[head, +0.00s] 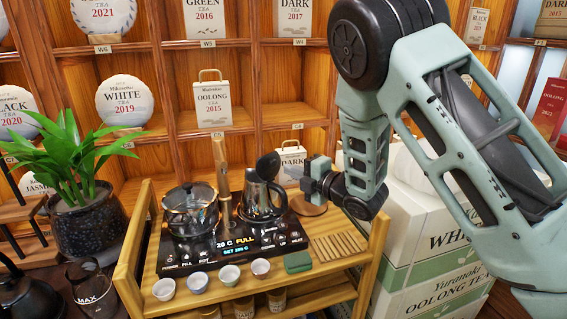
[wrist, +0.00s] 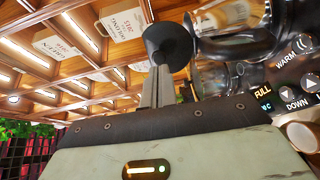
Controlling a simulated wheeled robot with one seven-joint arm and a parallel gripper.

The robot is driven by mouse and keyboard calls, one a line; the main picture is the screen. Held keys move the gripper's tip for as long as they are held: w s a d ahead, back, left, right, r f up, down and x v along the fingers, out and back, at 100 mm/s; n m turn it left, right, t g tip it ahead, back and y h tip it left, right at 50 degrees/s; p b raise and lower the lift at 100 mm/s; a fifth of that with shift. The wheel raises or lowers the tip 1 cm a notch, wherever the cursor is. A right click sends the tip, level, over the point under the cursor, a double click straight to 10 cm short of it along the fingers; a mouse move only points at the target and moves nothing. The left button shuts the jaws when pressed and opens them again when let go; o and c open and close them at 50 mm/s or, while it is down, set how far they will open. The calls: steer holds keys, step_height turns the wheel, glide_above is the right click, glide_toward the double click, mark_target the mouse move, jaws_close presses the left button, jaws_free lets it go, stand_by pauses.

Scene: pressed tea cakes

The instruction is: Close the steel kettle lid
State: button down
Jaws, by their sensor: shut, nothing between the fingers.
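The steel kettle (head: 262,200) stands on the black tea-station panel, right of the glass pot. Its dark round lid (head: 268,166) is open, tipped up above the kettle body. In the wrist view the lid (wrist: 168,42) appears as a dark disc just beyond my fingertips, with the shiny kettle body (wrist: 238,48) to the right. My gripper (wrist: 159,78) is shut and empty, with its fingers pointing at the lid. Whether they touch it I cannot tell. In the head view my gripper (head: 309,182) is just right of the kettle.
A glass pot (head: 190,210) and a bamboo stick (head: 222,175) stand left of the kettle. Several small cups (head: 228,275), a green cloth (head: 298,262) and a slatted wooden mat (head: 339,245) lie in front. Shelves with tea packages rise behind; boxes (head: 430,240) stand right.

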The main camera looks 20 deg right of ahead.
mark_target(275, 164)
steer(key=shift+p+x, duration=0.4)
steer(key=shift+x, duration=1.45)
steer(key=shift+r, duration=0.15)
